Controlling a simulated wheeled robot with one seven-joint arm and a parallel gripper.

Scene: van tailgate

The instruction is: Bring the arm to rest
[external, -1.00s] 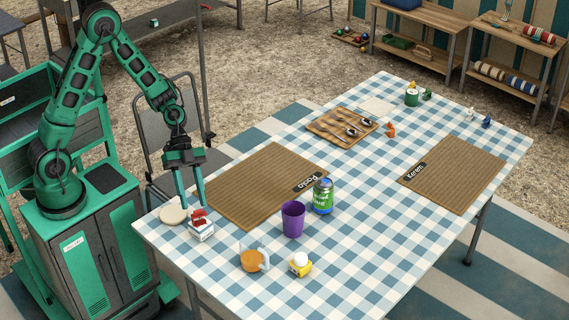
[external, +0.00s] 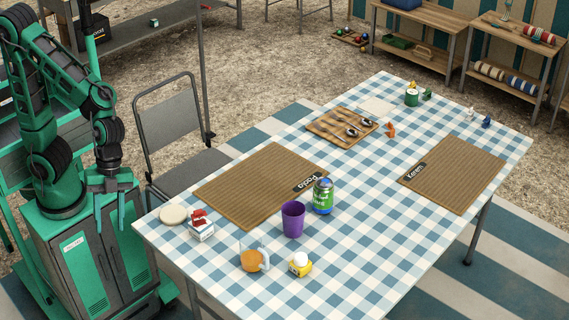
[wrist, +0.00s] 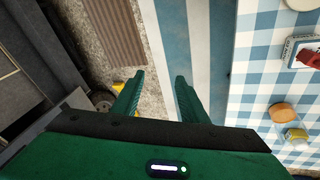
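My green arm is folded back over my own base at the left of the external view. My gripper (external: 110,213) hangs fingers down in front of my base cabinet, to the left of the table's edge. In the wrist view my gripper (wrist: 157,92) shows its two fingers spread apart with only floor between them. It is open and holds nothing. The table (external: 350,265) with its blue and white checked cloth is apart from the gripper; its edge (wrist: 238,80) runs along the right of the wrist view.
Near the table's left corner are a round beige disc (external: 173,214) and a red-and-white box (external: 201,228). A grey chair (external: 172,120) stands behind.

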